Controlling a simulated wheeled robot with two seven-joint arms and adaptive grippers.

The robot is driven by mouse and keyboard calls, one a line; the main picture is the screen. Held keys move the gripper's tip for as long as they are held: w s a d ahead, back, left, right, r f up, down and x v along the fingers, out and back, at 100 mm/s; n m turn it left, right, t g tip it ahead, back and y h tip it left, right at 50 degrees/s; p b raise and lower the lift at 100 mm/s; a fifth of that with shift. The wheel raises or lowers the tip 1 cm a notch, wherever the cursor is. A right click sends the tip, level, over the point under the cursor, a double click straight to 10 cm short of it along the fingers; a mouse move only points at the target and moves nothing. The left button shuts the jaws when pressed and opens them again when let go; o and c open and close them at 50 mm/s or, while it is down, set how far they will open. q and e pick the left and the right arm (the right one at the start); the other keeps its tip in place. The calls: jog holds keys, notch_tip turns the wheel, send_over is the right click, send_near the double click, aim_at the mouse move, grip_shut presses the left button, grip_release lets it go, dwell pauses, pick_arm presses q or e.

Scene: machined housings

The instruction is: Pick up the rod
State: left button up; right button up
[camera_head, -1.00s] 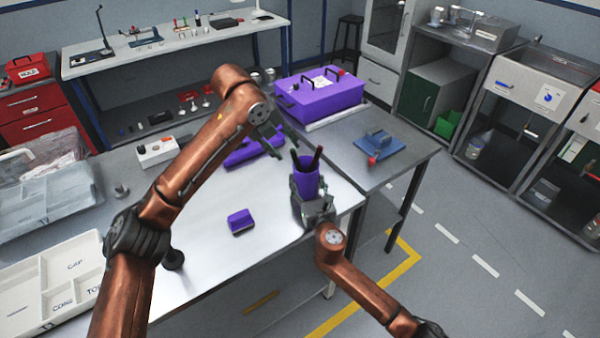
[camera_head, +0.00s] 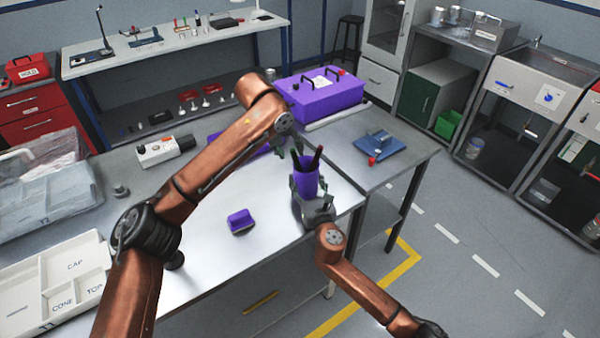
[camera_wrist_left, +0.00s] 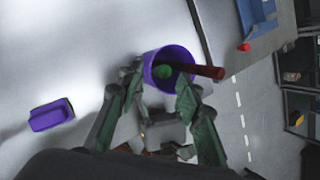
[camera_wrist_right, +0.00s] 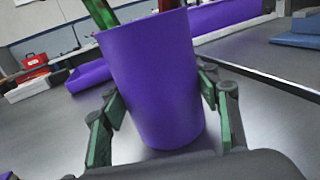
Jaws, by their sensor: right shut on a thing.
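A purple cup (camera_head: 306,182) stands upright on the metal table, and it also shows in the right wrist view (camera_wrist_right: 155,85). A dark red rod (camera_wrist_left: 208,71) and a green rod (camera_wrist_left: 163,72) stick out of its mouth; the right wrist view shows the green rod (camera_wrist_right: 103,14) leaning left. My right gripper (camera_head: 308,203) is shut on the cup, with one finger on each side. My left gripper (camera_wrist_left: 160,88) is open and empty, close above the cup with its fingers apart near the rim. In the head view the left gripper (camera_head: 286,145) partly overlaps the rods.
A small purple block (camera_head: 240,221) lies on the table left of the cup. A white sorting tray (camera_head: 50,270) is at the left. The table between is mostly clear.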

aim_at(293, 154)
pick_arm(q)
jog(key=x, duration=0.5)
jog(key=shift+s+d, duration=0.1)
jog(key=shift+d, duration=0.05)
jog(key=shift+c, duration=0.6)
grip_shut()
